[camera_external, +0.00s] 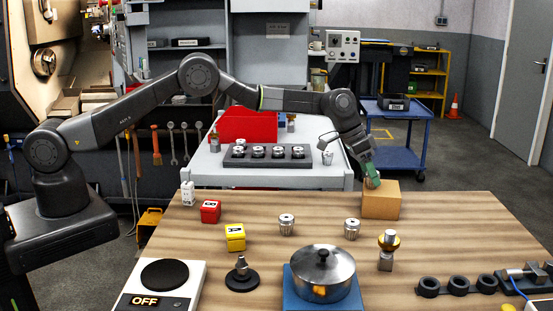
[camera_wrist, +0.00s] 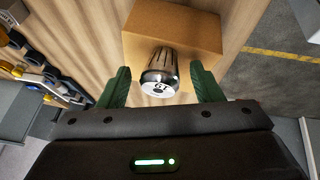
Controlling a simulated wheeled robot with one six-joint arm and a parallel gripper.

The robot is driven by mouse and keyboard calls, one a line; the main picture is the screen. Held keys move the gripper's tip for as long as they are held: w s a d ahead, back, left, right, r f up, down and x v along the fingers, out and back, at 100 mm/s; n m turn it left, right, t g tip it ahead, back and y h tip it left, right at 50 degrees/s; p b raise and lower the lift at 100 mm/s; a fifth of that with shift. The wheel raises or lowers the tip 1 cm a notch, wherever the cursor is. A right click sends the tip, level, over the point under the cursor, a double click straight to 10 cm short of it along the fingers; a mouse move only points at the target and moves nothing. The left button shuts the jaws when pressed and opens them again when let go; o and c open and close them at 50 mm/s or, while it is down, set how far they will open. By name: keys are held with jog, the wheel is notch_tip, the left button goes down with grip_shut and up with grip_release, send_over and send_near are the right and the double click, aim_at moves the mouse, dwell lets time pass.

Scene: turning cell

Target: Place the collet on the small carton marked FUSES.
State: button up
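The small carton (camera_external: 381,204) is a plain brown box at the far right part of the wooden table; no FUSES marking is readable. It also shows in the wrist view (camera_wrist: 198,28). A silver collet (camera_wrist: 160,73) with a slotted body and a marked end face is between my green fingers, over the carton, and appears to rest on its top. In the external view the collet (camera_external: 371,182) is partly hidden by my fingers. My gripper (camera_external: 374,174) is open around it, with a gap on each side in the wrist view (camera_wrist: 161,76).
Two more collets (camera_external: 286,224) (camera_external: 352,229) stand on the wooden table (camera_external: 320,205). Behind are a collet tray (camera_external: 267,163) and a red bin (camera_external: 248,126).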

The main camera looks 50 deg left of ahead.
jog(key=shift+r, duration=0.1)
jog(key=shift+r, duration=0.2)
jog(key=b+v, duration=0.2)
jog(key=v, duration=1)
jog(key=shift+b, duration=0.4)
jog(key=shift+a+f, duration=0.1)
